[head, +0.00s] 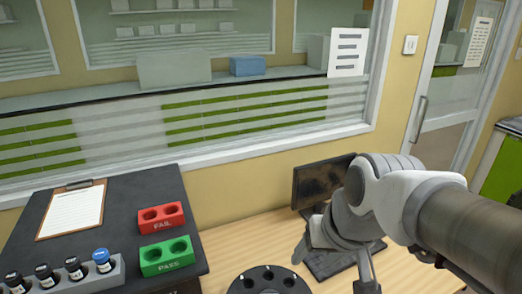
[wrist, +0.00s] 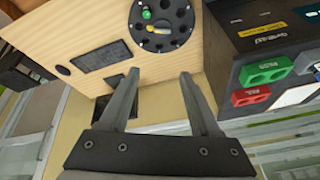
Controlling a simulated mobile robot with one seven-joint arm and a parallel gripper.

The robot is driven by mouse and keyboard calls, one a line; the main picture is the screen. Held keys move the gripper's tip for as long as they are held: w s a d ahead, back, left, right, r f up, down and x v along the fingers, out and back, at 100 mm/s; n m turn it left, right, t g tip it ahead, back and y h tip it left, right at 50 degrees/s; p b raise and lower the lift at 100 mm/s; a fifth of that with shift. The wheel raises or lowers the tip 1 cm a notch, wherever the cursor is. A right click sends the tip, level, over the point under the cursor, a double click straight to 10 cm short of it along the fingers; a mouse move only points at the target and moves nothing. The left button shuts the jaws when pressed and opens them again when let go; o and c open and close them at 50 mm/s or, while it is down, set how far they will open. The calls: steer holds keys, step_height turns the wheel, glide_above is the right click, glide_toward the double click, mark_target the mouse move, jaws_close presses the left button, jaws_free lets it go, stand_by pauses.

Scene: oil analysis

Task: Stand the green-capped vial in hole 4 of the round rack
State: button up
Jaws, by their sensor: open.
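The round rack (wrist: 178,35) is a black disc with a ring of holes, at the top of the wrist view. It also shows cut off at the bottom of the head view (head: 262,275). A small green cap (wrist: 146,13) shows at the rack in the wrist view, with a yellowish piece (wrist: 149,34) near it. I cannot tell whether they are one vial or which holes they are at; hole numbers are not readable. My gripper (wrist: 159,75) is open, with nothing between its fingers, and apart from the rack.
The red FAIL block (head: 162,218) and green PASS block (head: 167,256) sit on the dark surface at left, near a clipboard (head: 72,210). A grey holder (head: 117,274) has several black- and blue-capped vials. A monitor (head: 318,180) and keyboard (head: 330,264) stand beyond the round rack.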

steer(key=shift+n+t+h, duration=0.5)
steer(key=s, duration=0.1)
steer(key=s+r, duration=0.1)
steer(key=s+d+r, duration=0.1)
steer(key=shift+s+d+r, duration=0.1)
steer(key=shift+s+r, duration=0.15)
steer(key=shift+s, duration=0.1)
